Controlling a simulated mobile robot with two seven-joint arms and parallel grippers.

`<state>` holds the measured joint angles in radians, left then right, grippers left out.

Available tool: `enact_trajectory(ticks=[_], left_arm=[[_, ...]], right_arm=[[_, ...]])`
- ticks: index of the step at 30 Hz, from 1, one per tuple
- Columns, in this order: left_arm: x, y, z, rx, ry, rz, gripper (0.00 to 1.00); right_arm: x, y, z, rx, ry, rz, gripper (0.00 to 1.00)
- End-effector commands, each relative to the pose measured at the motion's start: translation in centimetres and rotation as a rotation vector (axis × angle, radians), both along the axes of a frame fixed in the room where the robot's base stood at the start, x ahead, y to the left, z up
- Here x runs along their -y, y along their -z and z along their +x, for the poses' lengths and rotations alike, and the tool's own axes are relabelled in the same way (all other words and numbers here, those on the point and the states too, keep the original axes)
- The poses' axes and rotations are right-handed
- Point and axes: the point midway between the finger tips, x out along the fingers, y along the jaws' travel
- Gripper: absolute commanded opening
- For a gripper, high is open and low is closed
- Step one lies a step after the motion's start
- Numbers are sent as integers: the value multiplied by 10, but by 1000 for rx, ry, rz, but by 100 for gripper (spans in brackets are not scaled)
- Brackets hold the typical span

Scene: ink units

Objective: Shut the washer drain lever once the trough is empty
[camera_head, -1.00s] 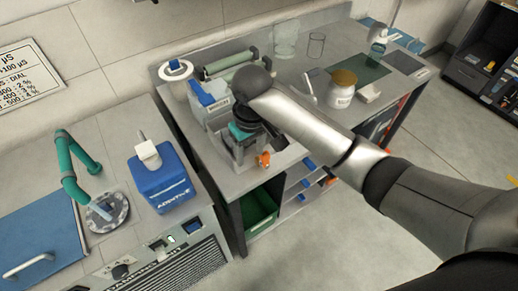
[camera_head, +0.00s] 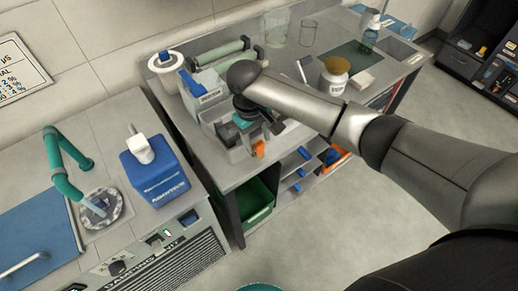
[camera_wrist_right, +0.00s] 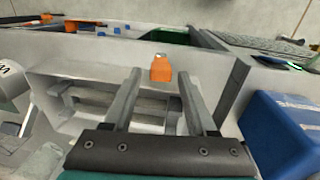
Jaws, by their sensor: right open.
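The grey washer trough (camera_head: 232,155) is set in the bench's front part. In the right wrist view its basin (camera_wrist_right: 62,118) shows slatted bars inside; I see no clear liquid, but my gripper hides part of it. My right gripper (camera_head: 268,127) is open, over the trough's right part. In the right wrist view the lever (camera_wrist_right: 160,70) appears between the two fingertips; contact cannot be told. My left gripper is out of view.
A blue-fronted container (camera_head: 205,92) and a roller (camera_head: 220,55) stand behind the trough. A jar (camera_head: 334,78) is to the right. A blue additive box (camera_head: 155,170) stands on the left counter. A green bin (camera_head: 257,205) sits below.

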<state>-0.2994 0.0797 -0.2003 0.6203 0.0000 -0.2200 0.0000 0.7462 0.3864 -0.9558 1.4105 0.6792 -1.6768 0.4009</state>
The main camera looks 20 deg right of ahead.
Motion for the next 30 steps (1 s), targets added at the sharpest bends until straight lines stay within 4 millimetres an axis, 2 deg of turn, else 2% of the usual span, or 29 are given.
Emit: enact_trajectory(ticks=[1,3,9,20,30], left_arm=[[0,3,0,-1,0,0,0],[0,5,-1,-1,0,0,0],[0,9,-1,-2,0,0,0],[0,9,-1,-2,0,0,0],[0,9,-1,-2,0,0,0]], right_arm=[[1,12,0,-4,1,-1,57],[3,23,0,-3,0,-1,57],[5,43,2,0,-1,0,57],[5,47,2,1,-1,0,57],[5,47,2,1,-1,0,19]])
